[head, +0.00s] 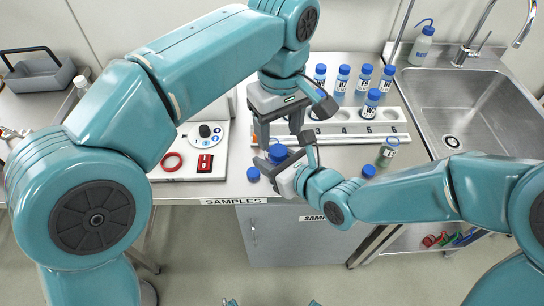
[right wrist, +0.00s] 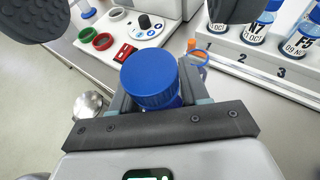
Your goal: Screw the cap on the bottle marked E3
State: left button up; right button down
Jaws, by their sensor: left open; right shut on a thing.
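My right gripper (head: 278,160) is shut on a blue-capped thing (head: 278,153), which looks like a bottle, near the table's front edge. In the right wrist view its ribbed blue cap (right wrist: 148,75) sits on top between the fingers, with a blue body below. No label shows on it, so I cannot read E3. My left gripper (head: 280,132) is open just above it, pointing down; its dark fingers show at the top of the right wrist view (right wrist: 138,20).
A white numbered rack (head: 400,128) holds several blue-capped bottles behind. A white panel with a dial and red ring (head: 172,162) is left. The sink (head: 470,105) and wash bottle (head: 421,45) are right.

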aim_at(279, 150)
pick_arm(q)
jog(key=shift+c, duration=0.3)
notch_tip(279, 150, up, 4)
jog(key=n, duration=0.3)
jog(key=shift+f, duration=0.25)
notch_tip(279, 150, down, 8)
jog(key=shift+f, duration=0.1)
grip_shut()
jog(key=m, duration=0.3)
